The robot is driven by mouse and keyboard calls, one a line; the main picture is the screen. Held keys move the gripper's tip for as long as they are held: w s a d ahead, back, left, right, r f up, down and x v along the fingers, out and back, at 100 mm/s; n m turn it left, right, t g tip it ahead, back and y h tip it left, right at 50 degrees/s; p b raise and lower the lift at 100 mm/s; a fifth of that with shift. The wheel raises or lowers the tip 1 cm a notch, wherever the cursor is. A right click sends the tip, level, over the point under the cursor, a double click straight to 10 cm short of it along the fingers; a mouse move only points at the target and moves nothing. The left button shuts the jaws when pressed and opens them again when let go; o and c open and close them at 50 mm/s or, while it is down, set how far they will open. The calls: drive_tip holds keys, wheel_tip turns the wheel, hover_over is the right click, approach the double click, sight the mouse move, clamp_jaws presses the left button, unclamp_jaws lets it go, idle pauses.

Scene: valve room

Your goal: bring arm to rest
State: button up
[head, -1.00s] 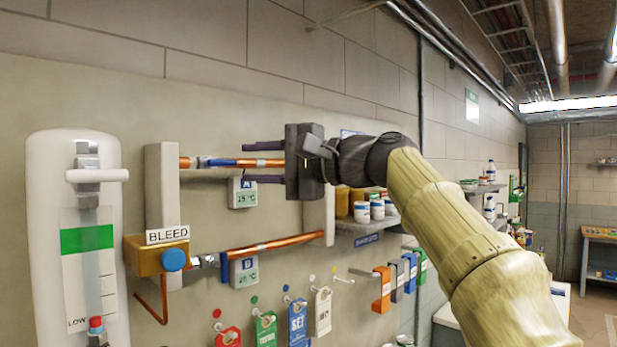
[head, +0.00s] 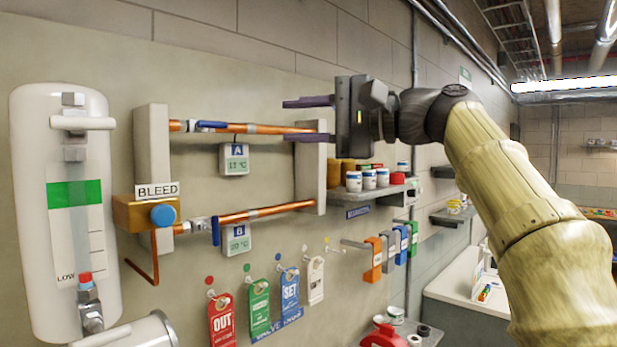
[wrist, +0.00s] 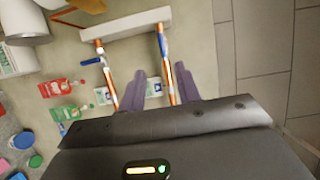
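My gripper (head: 308,120) is at the upper middle of the head view, in front of the right end of the upper copper pipe. Its two purple fingers point left and are spread apart with nothing between them. In the wrist view the open fingers (wrist: 159,92) lie over the wall with the two copper pipes beyond. My arm reaches in from the lower right.
A wall board carries the upper pipe (head: 262,129), the lower pipe (head: 267,211), a BLEED valve (head: 150,212) and a white tank (head: 68,140). Coloured tags (head: 290,293) hang below. A shelf (head: 376,190) with jars is below my gripper.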

drive_tip(key=w+d+f+m+t+h, duration=0.1)
drive_tip(key=w+f+m+h, duration=0.2)
drive_tip(key=f, duration=0.5)
drive_tip(key=w+d+f+t+h, duration=0.1)
drive_tip(key=w+f+h, duration=0.1)
drive_tip(key=w+f, duration=0.5)
drive_tip(key=s+d+f+h, duration=0.1)
drive_tip(key=d+f+h, duration=0.15)
drive_tip(key=f, duration=0.65)
drive_tip(key=d+f+h, duration=0.2)
drive_tip(key=f+h, duration=0.1)
drive_tip(key=f, duration=0.7)
drive_tip(key=s+d+f+n+g+h, duration=0.1)
drive_tip(key=s+d+f+n+h, duration=0.1)
drive_tip(key=s+f, duration=0.5)
drive_tip(key=s+d+f+n+g+h, duration=0.2)
drive_tip(key=s+d+f, duration=0.3)
drive_tip(key=s+f, duration=0.3)
drive_tip(key=s+d+f+n+g+h, duration=0.2)
drive_tip(key=s+d+f, duration=0.2)
drive_tip(key=f, duration=0.9)
drive_tip(key=s, duration=0.3)
drive_tip(key=shift+s+f+h, duration=0.2)
drive_tip(key=shift+f+h, duration=0.15)
drive_tip(key=shift+d, duration=0.1)
